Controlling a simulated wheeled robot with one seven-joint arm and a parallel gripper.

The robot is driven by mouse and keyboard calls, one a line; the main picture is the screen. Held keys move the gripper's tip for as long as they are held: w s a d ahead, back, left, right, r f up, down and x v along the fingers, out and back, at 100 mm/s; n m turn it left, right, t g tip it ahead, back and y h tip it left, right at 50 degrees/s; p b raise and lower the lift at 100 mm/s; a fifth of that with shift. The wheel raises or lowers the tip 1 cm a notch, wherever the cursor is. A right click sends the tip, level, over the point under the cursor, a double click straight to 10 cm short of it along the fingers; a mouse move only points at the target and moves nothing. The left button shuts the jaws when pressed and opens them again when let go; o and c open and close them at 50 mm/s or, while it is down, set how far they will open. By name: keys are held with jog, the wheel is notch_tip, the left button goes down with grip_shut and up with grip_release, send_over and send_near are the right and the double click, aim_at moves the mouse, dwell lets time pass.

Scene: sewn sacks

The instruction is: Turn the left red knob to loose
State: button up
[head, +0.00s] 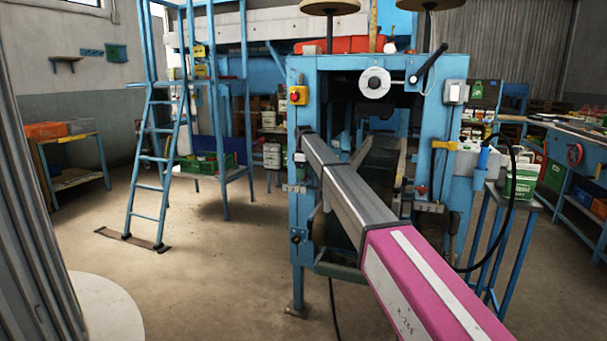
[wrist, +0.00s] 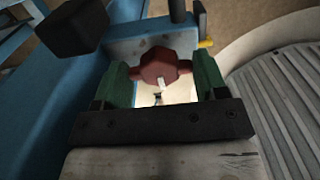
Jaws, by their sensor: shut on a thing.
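In the wrist view a dark red knob (wrist: 160,62) with a white pointer mark sits on a pale blue part of the machine. The mark points down in this picture. My gripper (wrist: 163,72) has its two green-padded fingers on either side of the knob, shut on the knob's side lobes. In the head view my arm reaches across to the left post of the blue machine (head: 305,220); the gripper and the held knob cannot be made out there. Another small red knob (head: 422,190) shows on the machine's right side. No loose or tight markings can be read.
A yellow box with a red button (head: 297,95) is on the left post. A black block (wrist: 72,27) stands close to the left of my gripper in the wrist view. A ribbed grey surface (wrist: 290,95) lies to the right. A blue ladder (head: 155,150) stands left, with clear floor before it.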

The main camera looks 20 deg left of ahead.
jog(key=o, duration=0.9)
jog(key=shift+o, duration=0.2)
jog(key=shift+r, duration=0.15)
notch_tip(320, 180, up, 7)
jog(key=shift+r, duration=0.15)
